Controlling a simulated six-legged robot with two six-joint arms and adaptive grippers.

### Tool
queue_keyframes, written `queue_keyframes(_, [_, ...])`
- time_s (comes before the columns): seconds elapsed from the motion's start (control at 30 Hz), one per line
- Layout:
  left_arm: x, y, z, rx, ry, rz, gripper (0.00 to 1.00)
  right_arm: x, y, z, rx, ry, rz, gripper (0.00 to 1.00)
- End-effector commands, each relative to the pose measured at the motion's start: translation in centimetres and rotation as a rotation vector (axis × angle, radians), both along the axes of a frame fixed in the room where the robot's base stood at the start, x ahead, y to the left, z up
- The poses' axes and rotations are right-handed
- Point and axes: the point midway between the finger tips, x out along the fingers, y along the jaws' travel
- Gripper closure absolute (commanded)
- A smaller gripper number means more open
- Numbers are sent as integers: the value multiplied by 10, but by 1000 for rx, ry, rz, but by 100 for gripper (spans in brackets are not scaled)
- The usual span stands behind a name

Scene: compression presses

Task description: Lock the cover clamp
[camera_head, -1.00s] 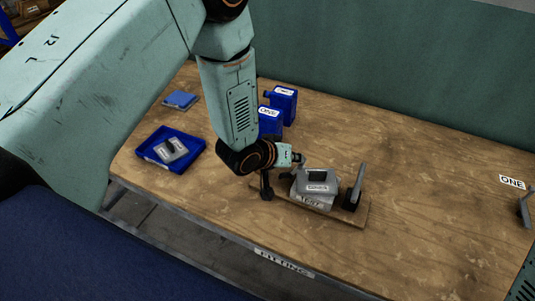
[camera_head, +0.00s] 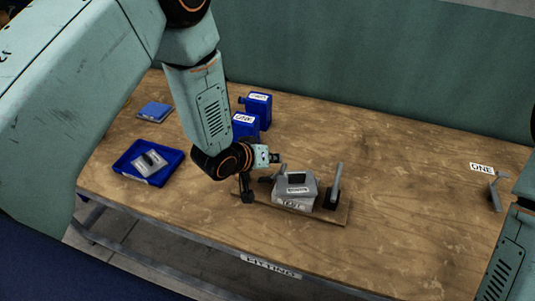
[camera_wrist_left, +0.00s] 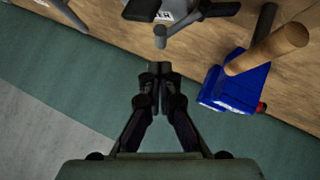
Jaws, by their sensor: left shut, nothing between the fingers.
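A grey press (camera_head: 290,200) sits on a wooden board (camera_head: 330,216) on the table, with a grey cover (camera_head: 297,184) on top. A clamp lever (camera_head: 334,188) stands upright, slightly tilted, at the board's right end. Another dark clamp part (camera_head: 247,191) stands at its left end, below my arm. My left gripper (camera_head: 276,158) is shut and empty, just behind and left of the cover. The left wrist view shows the shut fingers (camera_wrist_left: 160,76) apart from a grey rod end (camera_wrist_left: 160,36); part of the press (camera_wrist_left: 150,8) is cut off at the top.
Two blue containers (camera_head: 258,108) stand behind my left arm. A blue tray (camera_head: 128,153) with a grey part and a small blue block (camera_head: 154,111) lie at left. A grey bracket (camera_head: 495,190) stands by the "ONE" label (camera_head: 482,168).

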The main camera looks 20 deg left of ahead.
Motion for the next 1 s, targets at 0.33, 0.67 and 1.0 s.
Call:
queue_keyframes(0.33, [3,5,38,1,-2,3,100,0,0,32,0,0,0,60])
queue_keyframes(0.67, [-29,17,70,-1,-2,6,100,0,0,24,0,0,0,60])
queue_keyframes(1.0, [-61,27,101,-1,-2,5,100,0,0,20,0,0,0,60])
